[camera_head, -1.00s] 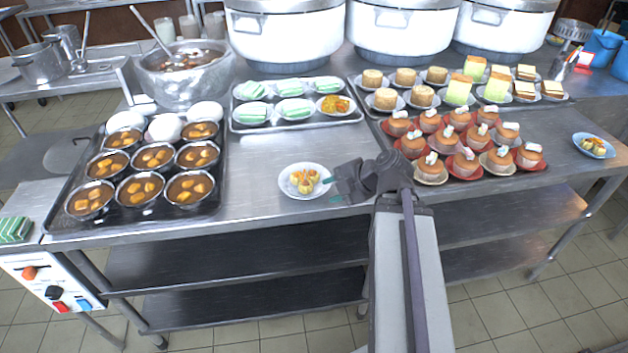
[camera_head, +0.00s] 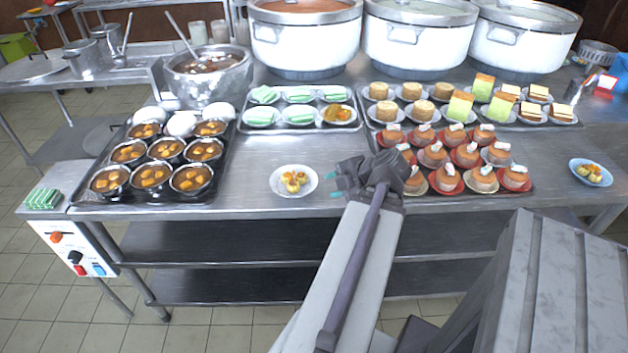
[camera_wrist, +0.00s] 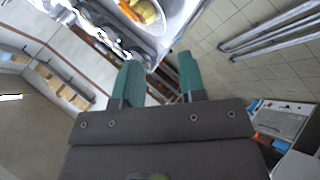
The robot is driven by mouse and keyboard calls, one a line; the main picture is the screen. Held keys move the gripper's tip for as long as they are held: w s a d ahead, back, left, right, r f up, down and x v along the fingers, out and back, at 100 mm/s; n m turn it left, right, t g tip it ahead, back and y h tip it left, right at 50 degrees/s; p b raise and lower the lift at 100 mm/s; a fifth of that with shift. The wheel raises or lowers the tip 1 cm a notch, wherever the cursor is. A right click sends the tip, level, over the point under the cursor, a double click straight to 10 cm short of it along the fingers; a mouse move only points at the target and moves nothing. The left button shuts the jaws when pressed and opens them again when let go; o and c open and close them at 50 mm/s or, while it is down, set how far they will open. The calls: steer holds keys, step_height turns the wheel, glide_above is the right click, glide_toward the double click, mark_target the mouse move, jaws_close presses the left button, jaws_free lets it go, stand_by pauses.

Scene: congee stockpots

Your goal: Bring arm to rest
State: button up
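My gripper (camera_head: 336,185) is open and empty, just right of a small white plate near the table's front edge in the head view. Its two teal fingertips point left and are clearly apart. In the wrist view the fingers (camera_wrist: 158,80) also stand apart with nothing between them. The white plate (camera_head: 283,190) holds several small yellow-orange pieces. The plate also shows past the fingers at the top of the wrist view (camera_wrist: 126,12).
A tray of dark bowls (camera_head: 150,178) stands at the left. Large white pots (camera_head: 305,45) line the back. The steel table (camera_head: 250,160) is clear around the plate.

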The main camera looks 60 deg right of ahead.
steer(key=shift+s, duration=0.1)
stand_by(0.3)
steer(key=w+a+m+g+y+p, duration=0.1)
steer(key=w+a+m+g+p, duration=0.3)
steer(key=w+a+m, duration=0.6)
steer(key=w+a+m+g+p, duration=0.1)
steer(key=w+a+m+g, duration=0.4)
steer(key=w+a+m, duration=0.5)
steer(key=w+a+r+n+p, duration=0.1)
steer(key=a+n, duration=0.5)
steer(key=a, duration=1.4)
steer(key=shift+a+r+n+g+h+p, duration=0.15)
steer(key=shift+a+n+g+h+p, duration=0.2)
steer(key=shift+p, duration=0.2)
